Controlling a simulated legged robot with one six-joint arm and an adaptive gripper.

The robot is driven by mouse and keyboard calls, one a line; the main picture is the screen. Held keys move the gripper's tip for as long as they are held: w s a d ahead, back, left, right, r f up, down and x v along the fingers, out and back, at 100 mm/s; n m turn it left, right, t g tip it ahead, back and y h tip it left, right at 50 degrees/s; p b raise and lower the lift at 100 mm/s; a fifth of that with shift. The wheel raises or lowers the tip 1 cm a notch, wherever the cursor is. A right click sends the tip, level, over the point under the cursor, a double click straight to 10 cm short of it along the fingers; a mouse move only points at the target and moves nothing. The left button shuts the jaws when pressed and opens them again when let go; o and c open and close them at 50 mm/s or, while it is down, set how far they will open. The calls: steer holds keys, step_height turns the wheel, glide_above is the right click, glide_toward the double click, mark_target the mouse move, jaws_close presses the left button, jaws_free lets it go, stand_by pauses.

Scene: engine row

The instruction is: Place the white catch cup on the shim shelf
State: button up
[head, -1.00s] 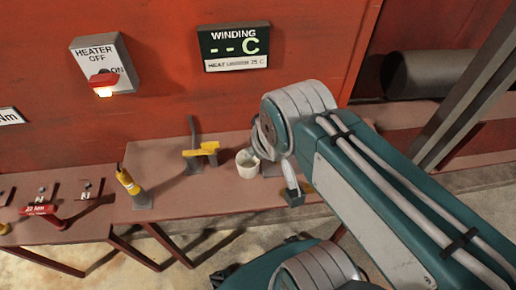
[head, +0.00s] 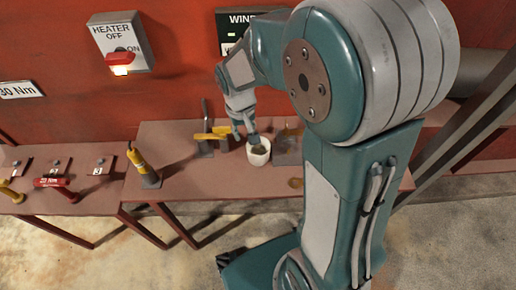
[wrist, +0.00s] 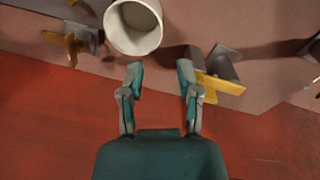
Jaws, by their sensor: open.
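The white catch cup (head: 258,158) stands upright on the reddish bench (head: 215,190), near its middle. The wrist view shows its open mouth and pale wall (wrist: 134,46) at the top, left of centre. My gripper (head: 250,128) points down just behind the cup in the head view. In the wrist view the fingers of my gripper (wrist: 160,74) are apart with nothing between them. The left fingertip is close to the cup's rim; I cannot tell whether it touches. I cannot pick out a shim shelf for certain.
A yellow-handled tool on a grey stand (head: 207,136) is left of the cup. A grey plate-like part (head: 287,150) is close on its right. A yellow tool (head: 141,163) stands farther left. The red wall with the heater switch (head: 121,45) is behind. The bench front is mostly clear.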

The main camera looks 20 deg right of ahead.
mark_target(249, 159)
steer(key=f, duration=1.1)
steer(key=shift+d+f, duration=0.15)
steer(key=shift+d, duration=0.2)
jaws_close()
